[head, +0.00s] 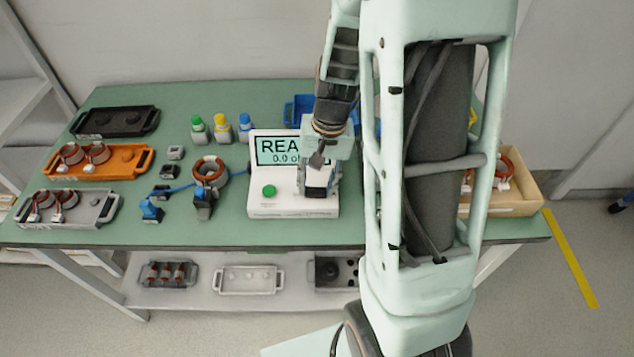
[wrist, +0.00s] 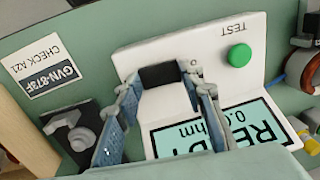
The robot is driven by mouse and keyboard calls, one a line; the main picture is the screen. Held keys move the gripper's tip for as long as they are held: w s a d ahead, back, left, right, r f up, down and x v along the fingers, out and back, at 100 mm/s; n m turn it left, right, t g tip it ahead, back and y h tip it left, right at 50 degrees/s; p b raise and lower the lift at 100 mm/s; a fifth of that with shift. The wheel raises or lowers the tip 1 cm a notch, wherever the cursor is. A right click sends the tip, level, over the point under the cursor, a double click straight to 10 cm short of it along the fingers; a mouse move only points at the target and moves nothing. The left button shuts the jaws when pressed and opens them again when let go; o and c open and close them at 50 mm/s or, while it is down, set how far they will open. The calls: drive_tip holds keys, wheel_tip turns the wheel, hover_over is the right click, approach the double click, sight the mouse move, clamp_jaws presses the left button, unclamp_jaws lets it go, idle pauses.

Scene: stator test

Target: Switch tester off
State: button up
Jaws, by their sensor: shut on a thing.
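The tester (head: 262,208) is a white box near the table's front edge. Its lit display (head: 275,150) shows the start of "READY" and "0.0 ohm"; the display (wrist: 240,122) also shows in the wrist view. A green TEST button (wrist: 239,55) sits on its front part. My gripper (head: 320,188) is over the right part of the tester, pointing down. In the wrist view my gripper (wrist: 160,78) has its fingers on both sides of a black switch (wrist: 163,74) on the tester and is shut on it. The switch's position cannot be told.
A coil ring (head: 211,172) and blue-handled clamps (head: 152,209) are left of the tester. Several capped bottles (head: 222,128) stand behind it. Orange (head: 120,171), grey (head: 97,217) and black (head: 95,122) trays lie far left. A wooden box (head: 522,192) is at right.

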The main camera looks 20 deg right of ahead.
drive_tip(key=h+p, duration=0.1)
drive_tip(key=p, duration=0.2)
drive_tip(key=shift+a+r, duration=0.25)
drive_tip(key=shift+r, duration=0.1)
drive_tip(key=shift+w+a+f+g+h+p, duration=0.15)
drive_tip(key=shift+g+h+p, duration=0.1)
drive_tip(key=shift+h+p, duration=0.3)
drive_tip(key=shift+s+a+f+g+h+p, duration=0.15)
drive_tip(key=shift+g+h+p, duration=0.1)
drive_tip(key=shift+h+p, duration=0.25)
drive_tip(key=shift+w+d, duration=0.1)
drive_tip(key=o, duration=1.2)
drive_tip(key=shift+c, duration=0.2)
drive_tip(key=shift+r, duration=0.1)
wheel_tip(320, 180, up, 12)
drive_tip(key=a, duration=0.1)
drive_tip(key=shift+w+a, duration=0.25)
